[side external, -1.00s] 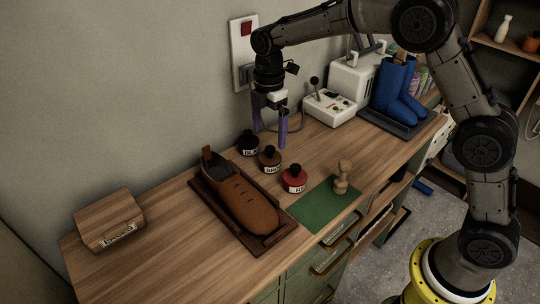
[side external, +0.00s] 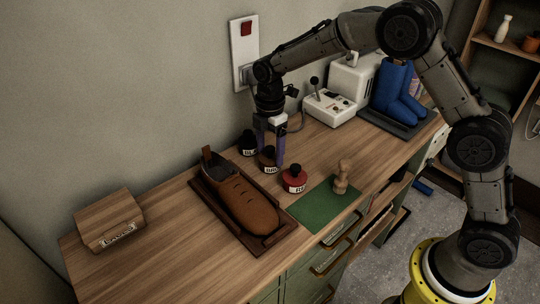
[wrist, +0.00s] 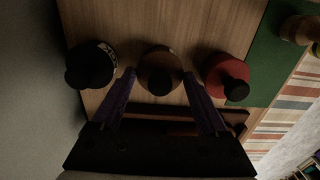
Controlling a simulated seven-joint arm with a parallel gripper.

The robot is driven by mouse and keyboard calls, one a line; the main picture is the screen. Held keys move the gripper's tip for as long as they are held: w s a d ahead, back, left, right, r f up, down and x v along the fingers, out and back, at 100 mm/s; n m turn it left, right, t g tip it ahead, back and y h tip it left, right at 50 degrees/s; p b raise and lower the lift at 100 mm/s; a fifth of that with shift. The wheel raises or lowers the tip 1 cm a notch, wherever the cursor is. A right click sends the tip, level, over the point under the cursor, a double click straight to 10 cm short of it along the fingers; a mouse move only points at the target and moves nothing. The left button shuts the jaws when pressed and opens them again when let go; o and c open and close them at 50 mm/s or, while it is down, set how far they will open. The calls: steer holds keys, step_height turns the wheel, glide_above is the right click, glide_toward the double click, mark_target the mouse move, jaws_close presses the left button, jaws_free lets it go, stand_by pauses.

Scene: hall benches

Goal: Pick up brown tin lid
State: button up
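The brown tin (side external: 268,163) stands on the wooden bench between the black tin (side external: 247,144) and the red tin (side external: 294,180). Its dark knobbed lid (wrist: 160,80) shows in the wrist view, centred between and a little beyond the fingertips. My gripper (side external: 272,160) points down with its purple fingers apart, one on each side of the brown tin's top. In the wrist view my gripper (wrist: 160,82) is open and empty. In the side view the fingers partly hide the lid, and I cannot tell whether they touch it.
A brown shoe (side external: 243,199) on a wooden tray stands close in front. A green mat (side external: 318,209) with a wooden stamp-like piece (side external: 341,177) lies right. Blue boots (side external: 393,88) and a white machine (side external: 330,107) stand behind. The black and red tins leave little room beside the fingers.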

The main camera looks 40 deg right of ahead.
steer(key=c, duration=0.8)
steer(key=shift+r, duration=0.15)
